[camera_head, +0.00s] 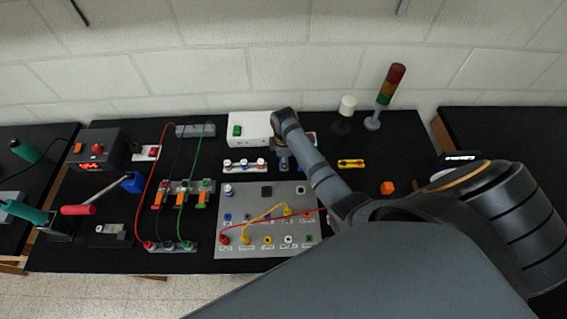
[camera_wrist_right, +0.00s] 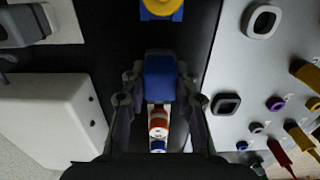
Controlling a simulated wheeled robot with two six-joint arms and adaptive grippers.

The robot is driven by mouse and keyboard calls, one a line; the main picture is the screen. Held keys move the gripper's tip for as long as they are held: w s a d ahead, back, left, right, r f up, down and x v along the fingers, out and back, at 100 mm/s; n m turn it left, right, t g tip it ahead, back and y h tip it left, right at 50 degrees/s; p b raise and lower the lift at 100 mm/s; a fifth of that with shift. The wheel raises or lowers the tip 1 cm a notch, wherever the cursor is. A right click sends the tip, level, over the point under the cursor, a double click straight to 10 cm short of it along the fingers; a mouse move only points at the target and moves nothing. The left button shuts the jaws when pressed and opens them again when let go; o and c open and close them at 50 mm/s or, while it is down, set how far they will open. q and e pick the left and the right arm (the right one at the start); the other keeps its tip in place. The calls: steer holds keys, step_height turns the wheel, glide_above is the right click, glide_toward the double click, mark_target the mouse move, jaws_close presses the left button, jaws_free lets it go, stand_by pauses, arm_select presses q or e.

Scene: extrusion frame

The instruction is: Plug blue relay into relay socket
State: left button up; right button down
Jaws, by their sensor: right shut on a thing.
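My right gripper (camera_head: 283,163) hangs over the black bench just behind the grey panel (camera_head: 245,208). In the right wrist view its two fingers (camera_wrist_right: 160,95) are shut on the blue relay (camera_wrist_right: 162,78), a blue block held between them. The panel lies to the right in that view, with a dark square fitting (camera_wrist_right: 225,103) close by and a grey-rimmed square one (camera_wrist_right: 262,20) farther up. The dark square also shows in the head view (camera_head: 267,190). I cannot tell which fitting is the relay socket. The relay is apart from both. My left gripper is out of view.
A row of white, red and blue pieces (camera_head: 245,163) stands behind the panel. A white box (camera_head: 250,127) with a green switch is at the back. A yellow lead (camera_head: 262,216) and a red one cross the panel.

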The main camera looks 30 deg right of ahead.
steer(key=shift+r, duration=3)
